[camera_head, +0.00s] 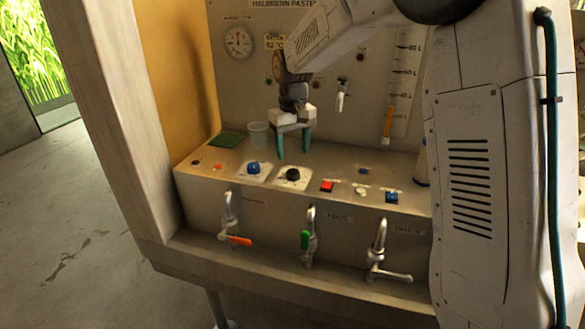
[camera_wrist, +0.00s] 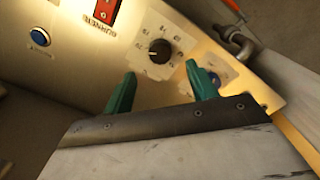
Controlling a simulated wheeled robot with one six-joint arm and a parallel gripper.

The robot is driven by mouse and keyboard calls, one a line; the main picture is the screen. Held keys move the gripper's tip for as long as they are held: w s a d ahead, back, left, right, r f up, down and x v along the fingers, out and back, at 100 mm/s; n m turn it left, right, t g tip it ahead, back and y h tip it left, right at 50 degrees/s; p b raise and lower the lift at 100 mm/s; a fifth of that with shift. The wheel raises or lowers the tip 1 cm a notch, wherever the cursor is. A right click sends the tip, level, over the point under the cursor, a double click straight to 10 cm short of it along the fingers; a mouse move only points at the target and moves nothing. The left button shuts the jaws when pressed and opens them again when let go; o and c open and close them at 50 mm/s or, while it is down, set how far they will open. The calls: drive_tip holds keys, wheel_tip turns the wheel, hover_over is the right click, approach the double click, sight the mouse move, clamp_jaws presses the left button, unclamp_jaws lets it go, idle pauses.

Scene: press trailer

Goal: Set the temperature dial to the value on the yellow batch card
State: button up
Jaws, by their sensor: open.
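The black dial (camera_head: 292,175) sits on a white plate on the sloping panel; numbers ring it in the wrist view (camera_wrist: 159,50), too small to read surely. A blue knob (camera_head: 253,168) on its own white plate is beside it, partly behind a finger in the wrist view (camera_wrist: 214,79). The yellow batch card (camera_head: 275,41) is on the back wall, partly beside my arm; it seems to read 62 °C, but is blurred. My gripper (camera_head: 293,147) is open and empty above the panel, its teal fingers apart from the black dial, which shows between and beyond the fingertips (camera_wrist: 160,70).
A red switch (camera_head: 327,186), labelled BURNER in the wrist view, and a blue button (camera_head: 391,197) are right of the dial. A clear cup (camera_head: 258,135) stands behind the knobs. Taps with orange (camera_head: 236,240) and green (camera_head: 305,239) handles line the front. A round gauge (camera_head: 238,41) is on the wall.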

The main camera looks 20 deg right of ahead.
sight(293, 171)
wheel_tip(293, 171, down, 7)
drive_tip(key=shift+r, duration=0.15)
drive_tip(key=c, duration=1)
